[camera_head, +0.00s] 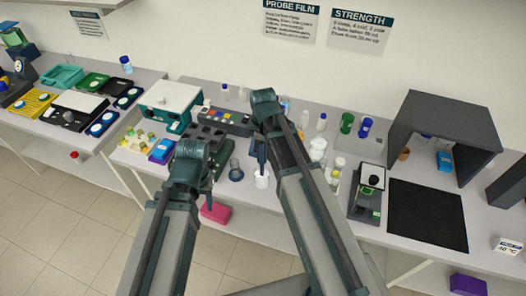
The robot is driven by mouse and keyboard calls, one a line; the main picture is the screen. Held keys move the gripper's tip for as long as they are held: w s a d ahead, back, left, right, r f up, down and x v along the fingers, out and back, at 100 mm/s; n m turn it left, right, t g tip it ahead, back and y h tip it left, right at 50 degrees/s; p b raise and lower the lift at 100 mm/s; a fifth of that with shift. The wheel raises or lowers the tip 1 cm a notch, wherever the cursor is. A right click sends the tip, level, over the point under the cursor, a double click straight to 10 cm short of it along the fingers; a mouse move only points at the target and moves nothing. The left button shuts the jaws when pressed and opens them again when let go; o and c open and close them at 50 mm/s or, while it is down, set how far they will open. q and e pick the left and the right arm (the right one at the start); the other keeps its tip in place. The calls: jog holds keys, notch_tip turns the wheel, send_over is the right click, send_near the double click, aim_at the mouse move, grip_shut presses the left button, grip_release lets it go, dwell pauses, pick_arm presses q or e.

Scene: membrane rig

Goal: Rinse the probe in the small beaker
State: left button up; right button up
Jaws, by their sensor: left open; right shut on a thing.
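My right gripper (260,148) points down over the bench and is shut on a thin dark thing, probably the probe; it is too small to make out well. Its lower end is over or in a small white beaker (262,182) near the front edge of the bench; I cannot tell whether it is inside the rim. My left gripper (208,192) is open and hangs near the bench's front edge, left of the beaker. My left arm hides part of its fingers.
A dark round-based vessel (236,172) stands just left of the beaker. Bottles (321,122) stand behind and right. A black mat (427,215) and dark hood (445,115) are at the right.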

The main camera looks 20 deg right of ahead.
jog(key=shift+f+b, duration=1.95)
jog(key=shift+f, duration=0.35)
jog(key=shift+r, duration=0.15)
notch_tip(320, 180, up, 10)
jog(key=p, duration=0.9)
jog(key=shift+f+p, duration=0.2)
jog(key=shift+p, duration=0.2)
jog(key=shift+f, duration=0.1)
